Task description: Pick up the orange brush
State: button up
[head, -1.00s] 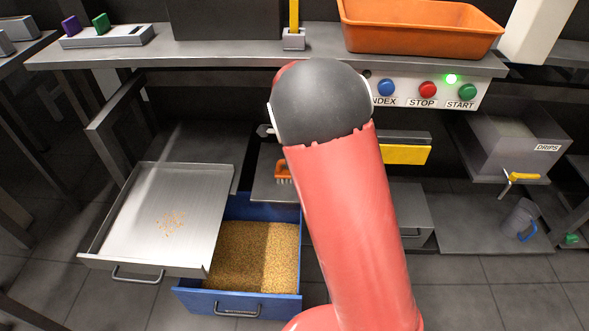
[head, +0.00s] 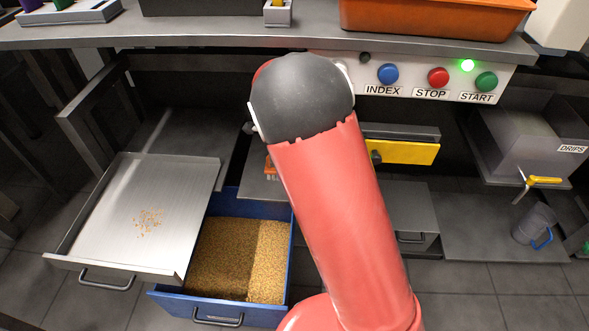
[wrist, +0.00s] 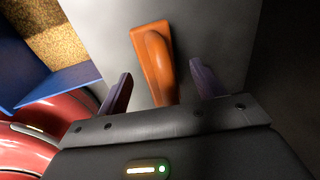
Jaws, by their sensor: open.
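The orange brush (wrist: 153,62) lies on a grey shelf surface (wrist: 205,30) in the wrist view, its orange handle running down between my fingers. My gripper (wrist: 160,88) is open, with one dark finger on each side of the brush and a gap on both sides. The lower end of the brush is hidden by the gripper body. In the head view only a small orange part of the brush (head: 269,164) shows on the grey shelf, left of my red arm. My arm hides the rest of the brush and my gripper there.
A blue drawer (head: 222,309) full of golden crumbs stands open beside the shelf. A metal tray (head: 190,190) with a few crumbs is pulled out at left. The counter edge (head: 200,42) and a button panel (head: 410,78) are above.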

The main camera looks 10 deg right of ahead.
jog(key=shift+f, duration=0.5)
jog(key=c, duration=1.3)
jog(key=shift+r, duration=0.1)
